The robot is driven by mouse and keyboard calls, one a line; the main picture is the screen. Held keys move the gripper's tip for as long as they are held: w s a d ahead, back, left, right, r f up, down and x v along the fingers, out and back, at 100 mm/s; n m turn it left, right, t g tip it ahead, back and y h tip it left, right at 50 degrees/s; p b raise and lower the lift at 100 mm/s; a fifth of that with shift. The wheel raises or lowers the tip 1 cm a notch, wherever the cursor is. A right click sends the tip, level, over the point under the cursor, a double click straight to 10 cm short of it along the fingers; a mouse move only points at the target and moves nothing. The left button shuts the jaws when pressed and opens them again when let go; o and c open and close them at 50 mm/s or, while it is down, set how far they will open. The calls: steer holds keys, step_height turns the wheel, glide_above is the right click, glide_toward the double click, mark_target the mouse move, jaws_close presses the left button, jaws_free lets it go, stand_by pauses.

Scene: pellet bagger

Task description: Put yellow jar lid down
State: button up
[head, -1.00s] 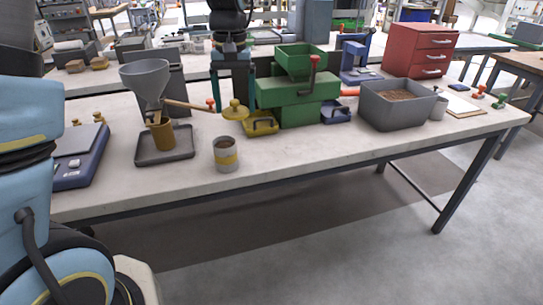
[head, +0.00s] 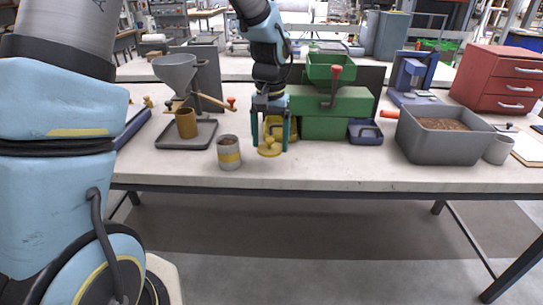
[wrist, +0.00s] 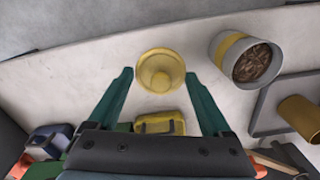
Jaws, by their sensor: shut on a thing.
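The yellow jar lid (head: 269,149) is a round disc with a knob on top. My gripper (head: 270,149) points down over the bench and is shut on the lid, with one finger on each side. In the wrist view the lid (wrist: 160,72) shows between the two fingertips. The lid is at or just above the bench top; I cannot tell if it touches. The jar (head: 229,153), grey with a yellow band, stands open and upright to the left of the lid. Brown pellets show inside the jar in the wrist view (wrist: 246,58).
The green machine (head: 338,103) stands behind to the right, with a blue tray (head: 365,131). A grey tray (head: 185,138) bears a brown cup left of the jar. The bench front (head: 310,170) is clear.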

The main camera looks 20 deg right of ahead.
mark_target(270, 148)
steer(key=shift+f+p, duration=0.4)
steer(key=shift+f, duration=2.05)
steer(key=shift+f, duration=0.1)
steer(key=o, duration=1.1)
step_height(270, 148, up, 12)
steer(key=shift+r+b, duration=0.1)
steer(key=shift+b, duration=0.7)
steer(key=s+a+f+n, duration=0.1)
steer(key=a+n, duration=0.1)
steer(key=a, duration=0.8)
steer(key=s+a+f+n+t, duration=0.1)
steer(key=a+f+n, duration=0.1)
steer(key=a, duration=0.8)
steer(key=s+a+f+n, duration=0.1)
steer(key=s+a+n, duration=0.1)
steer(key=a, duration=0.8)
steer(key=shift+a+f+n+t, duration=0.15)
steer(key=shift+f+n+t, duration=0.15)
steer(key=shift+f+n, duration=0.1)
